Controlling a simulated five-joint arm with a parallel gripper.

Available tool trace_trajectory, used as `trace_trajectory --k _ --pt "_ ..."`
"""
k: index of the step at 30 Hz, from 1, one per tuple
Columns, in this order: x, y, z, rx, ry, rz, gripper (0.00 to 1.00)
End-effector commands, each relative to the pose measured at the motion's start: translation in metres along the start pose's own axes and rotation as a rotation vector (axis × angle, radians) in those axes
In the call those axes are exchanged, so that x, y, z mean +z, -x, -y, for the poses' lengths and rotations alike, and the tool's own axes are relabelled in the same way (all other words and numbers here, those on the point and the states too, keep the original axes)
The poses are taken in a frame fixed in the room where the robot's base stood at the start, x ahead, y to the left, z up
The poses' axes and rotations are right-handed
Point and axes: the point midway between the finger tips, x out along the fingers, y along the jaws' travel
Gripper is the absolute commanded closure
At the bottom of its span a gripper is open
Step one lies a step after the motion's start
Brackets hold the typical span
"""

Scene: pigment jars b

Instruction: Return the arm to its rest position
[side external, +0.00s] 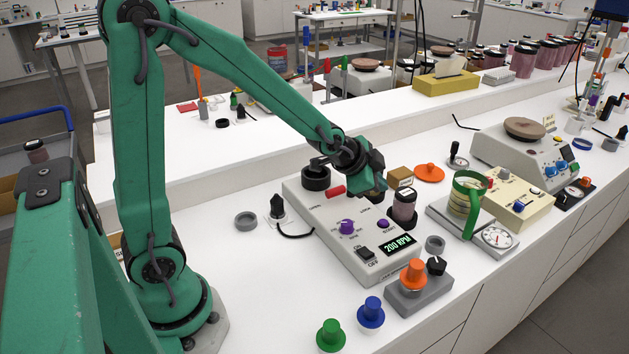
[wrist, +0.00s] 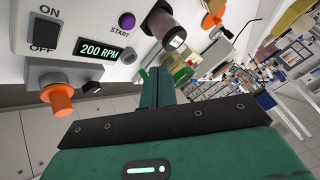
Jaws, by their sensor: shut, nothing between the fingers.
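My green arm reaches from its base at the left over the bench. My gripper (side external: 377,187) is shut and empty, above the far part of the white control box with the 200 RPM display (side external: 398,245). In the wrist view my gripper's green fingers (wrist: 160,86) are together with nothing between them. A dark-lidded pigment jar (side external: 404,207) stands just right of the gripper, at the box's right edge; it also shows in the wrist view (wrist: 170,32). I cannot tell how wide the gap between gripper and jar is.
Near the box are a grey block with an orange knob (side external: 413,273), blue (side external: 371,313) and green (side external: 330,336) knobs, a grey ring (side external: 246,221) and a green-handled mug (side external: 467,194). A raised white shelf runs behind. The bench front left of the green knob is clear.

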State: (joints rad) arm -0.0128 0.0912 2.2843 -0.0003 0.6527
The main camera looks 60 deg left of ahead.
Motion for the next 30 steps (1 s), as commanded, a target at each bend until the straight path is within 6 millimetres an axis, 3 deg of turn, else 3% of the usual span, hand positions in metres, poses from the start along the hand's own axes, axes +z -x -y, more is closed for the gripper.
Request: trace_trajectory --k 14,30 --pt "0.014 0.102 -0.013 0.055 0.258 0.088 1.00" --pt "0.061 0.203 -0.051 0.092 0.552 0.217 1.00"
